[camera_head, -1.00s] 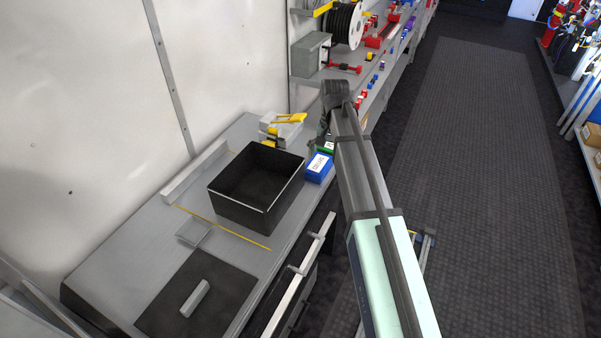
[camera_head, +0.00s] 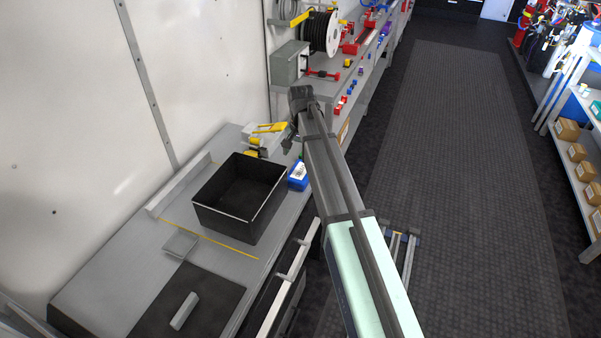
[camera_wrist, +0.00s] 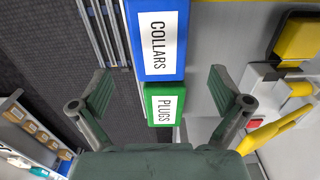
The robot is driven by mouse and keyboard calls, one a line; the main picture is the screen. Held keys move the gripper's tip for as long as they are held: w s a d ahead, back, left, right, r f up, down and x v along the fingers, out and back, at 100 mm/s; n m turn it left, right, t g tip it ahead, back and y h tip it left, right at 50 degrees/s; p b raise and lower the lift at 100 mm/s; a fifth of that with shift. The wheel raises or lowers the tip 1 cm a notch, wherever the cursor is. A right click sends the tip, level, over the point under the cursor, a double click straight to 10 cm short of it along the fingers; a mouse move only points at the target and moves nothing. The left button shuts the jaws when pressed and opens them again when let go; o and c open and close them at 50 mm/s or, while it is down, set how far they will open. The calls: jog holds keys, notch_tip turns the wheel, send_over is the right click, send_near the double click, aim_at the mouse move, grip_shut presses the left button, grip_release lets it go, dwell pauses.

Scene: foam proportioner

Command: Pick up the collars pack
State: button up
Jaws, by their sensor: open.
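The collars pack (camera_wrist: 159,42) is a blue box with a white label reading COLLARS, at the top middle of the wrist view. In the head view the blue pack (camera_head: 298,177) sits on the bench beside the black bin's right corner. A green pack labelled PLUGS (camera_wrist: 166,105) lies right next to it, nearer my gripper in the wrist view. My gripper (camera_wrist: 159,88) is open and empty. Its fingers are spread on either side of the packs, with the green pack between them and the blue pack beyond the fingertips.
An open black bin (camera_head: 234,222) stands on the grey bench (camera_head: 112,272). A yellow and grey device (camera_head: 262,140) is behind the packs. Shelves (camera_head: 385,50) with a cable reel (camera_head: 321,32) run behind my arm. The floor aisle at right is clear.

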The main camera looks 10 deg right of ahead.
aim_at(301, 171)
jog(key=shift+s+f+p, duration=0.15)
jog(key=shift+f+p, duration=1.3)
jog(key=shift+f, duration=2.25)
jog(key=c, duration=1.2)
